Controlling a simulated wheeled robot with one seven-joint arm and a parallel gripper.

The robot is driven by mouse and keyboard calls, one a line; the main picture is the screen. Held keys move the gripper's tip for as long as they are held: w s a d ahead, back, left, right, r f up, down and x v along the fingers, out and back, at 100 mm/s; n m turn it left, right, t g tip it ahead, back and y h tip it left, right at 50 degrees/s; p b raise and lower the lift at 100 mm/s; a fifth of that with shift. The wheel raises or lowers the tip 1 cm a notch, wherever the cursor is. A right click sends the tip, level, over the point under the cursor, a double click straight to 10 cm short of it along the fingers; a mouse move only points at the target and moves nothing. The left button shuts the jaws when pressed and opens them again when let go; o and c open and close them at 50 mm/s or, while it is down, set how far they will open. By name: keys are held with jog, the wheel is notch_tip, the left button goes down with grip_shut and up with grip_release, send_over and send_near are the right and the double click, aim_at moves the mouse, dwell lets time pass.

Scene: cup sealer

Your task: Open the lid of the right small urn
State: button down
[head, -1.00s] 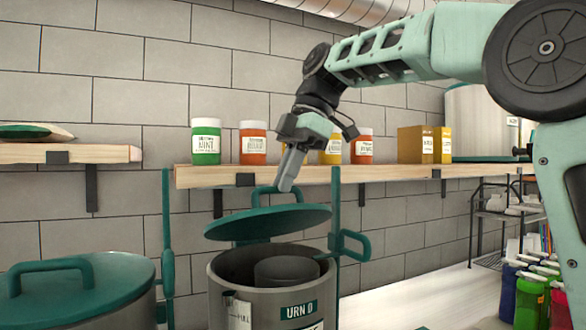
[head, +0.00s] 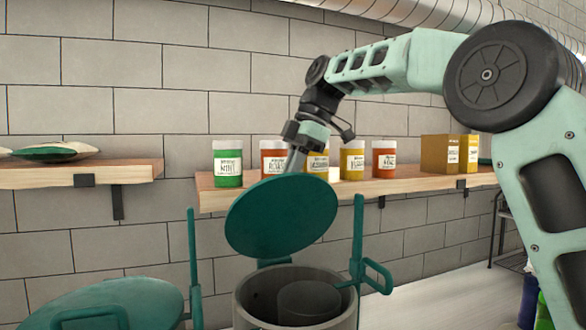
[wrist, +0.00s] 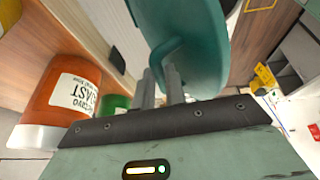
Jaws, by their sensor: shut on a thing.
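The right small urn (head: 255,312) is a grey metal cylinder with its mouth uncovered in the head view. Its round teal lid (head: 282,214) is tilted steeply up above the rim, its underside facing the camera. My gripper (wrist: 168,88) is shut on the lid's handle (wrist: 170,55), as the wrist view shows. In the head view my gripper (head: 296,158) is behind the lid's upper edge, and the fingertips and handle are hidden there. A dark round form (head: 308,298) shows inside the urn.
Another urn's teal lid (head: 105,300) is closed at the lower left. A wooden shelf (head: 215,200) with several jars, including a green one (head: 228,165), and cardboard boxes (head: 440,152) runs close behind the lid. Teal upright bars (head: 357,240) flank the urn.

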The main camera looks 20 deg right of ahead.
jog(key=shift+w+d+f, duration=0.1)
jog(key=shift+f, duration=0.4)
jog(key=c, duration=1.9)
grip_release()
jog(key=o, duration=0.4)
jog(key=shift+w, duration=0.25)
jog(key=shift+o, duration=0.2)
jog(key=shift+s+r, duration=0.15)
jog(key=p+v, duration=0.1)
jog(key=v, duration=1.1)
